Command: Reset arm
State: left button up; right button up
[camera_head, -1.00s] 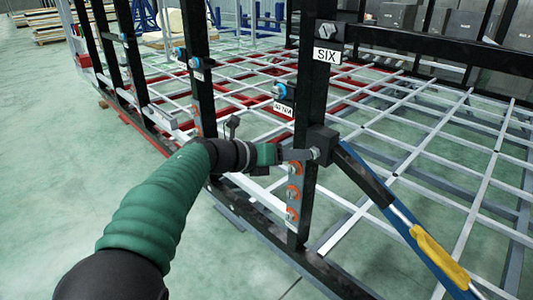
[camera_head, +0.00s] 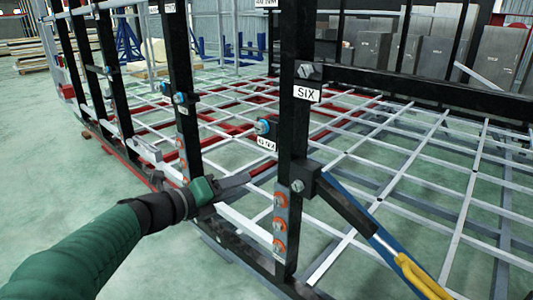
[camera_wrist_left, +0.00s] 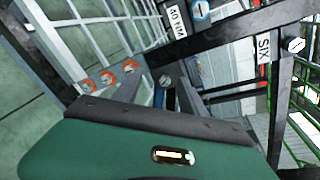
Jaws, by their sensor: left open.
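My left arm comes in from the lower left in the head view, in a green sleeve. My left gripper (camera_head: 236,183) is open and empty, with its grey fingers pointing right. It is apart from the black post labelled SIX (camera_head: 294,130), on its left side. The orange rings (camera_head: 280,224) on the post's plate are to the right of and below the gripper. In the left wrist view, my green gripper body fills the bottom, with the orange rings (camera_wrist_left: 109,77) and the SIX label (camera_wrist_left: 264,48) beyond it. My right gripper does not show.
The chassis frame has several black posts (camera_head: 178,90) on the left and a white grid (camera_head: 420,190) on the right. A strut with a yellow part (camera_head: 420,277) slants down from post SIX.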

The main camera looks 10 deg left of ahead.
pick_arm(q)
jog(key=s+a+f+n+g+y, duration=0.1)
jog(key=s+a+f+n+y, duration=0.25)
jog(key=f+n, duration=0.65)
jog(key=s+a+f+n+g+y, duration=0.1)
jog(key=s+a+f+n+y, duration=0.1)
jog(key=a+f+n+y, duration=0.55)
jog(key=s+d+f+n+g+h, duration=0.1)
jog(key=s+d+f+n+g, duration=0.25)
jog(key=s+f+n, duration=0.5)
jog(key=s+d+f+n+g+h, duration=0.15)
jog(key=s+f+n+g, duration=0.35)
jog(key=s, duration=0.6)
notch_tip(320, 180, up, 24)
jog(key=s+n+p, duration=0.1)
jog(key=p, duration=2.4)
jog(key=shift+s+d, duration=0.3)
jog(key=shift+d, duration=0.05)
jog(key=shift+r+t, duration=0.1)
jog(key=shift+t, duration=0.15)
